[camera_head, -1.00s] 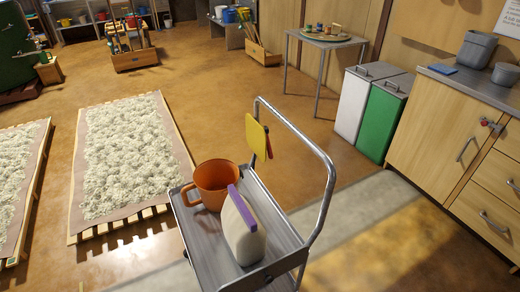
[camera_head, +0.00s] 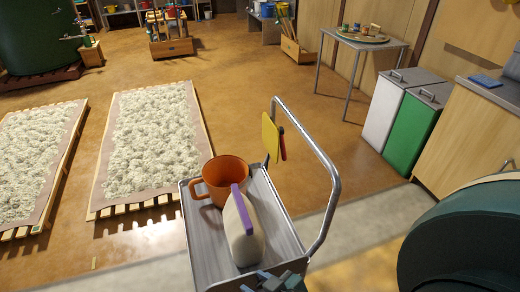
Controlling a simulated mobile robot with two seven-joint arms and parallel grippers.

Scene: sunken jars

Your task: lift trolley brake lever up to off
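The trolley (camera_head: 208,262) stands in the middle, with a grey tray and a bent metal push handle (camera_head: 333,183) on its right side. A yellow plate (camera_head: 270,138) is fixed at the far upright of the handle. A red lever (camera_head: 282,146) hangs down along the plate's right edge; it looks like the brake lever. My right gripper (camera_head: 272,282) is only partly in view at the bottom edge, by the tray's near end, well short of the lever. Its fingers are cut off, so its opening is unclear. My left gripper is out of view.
Drying racks (camera_head: 150,140) lie to the left. White and green bins (camera_head: 414,128) and a cabinet (camera_head: 462,135) stand at right. My dark teal arm link covers the lower right.

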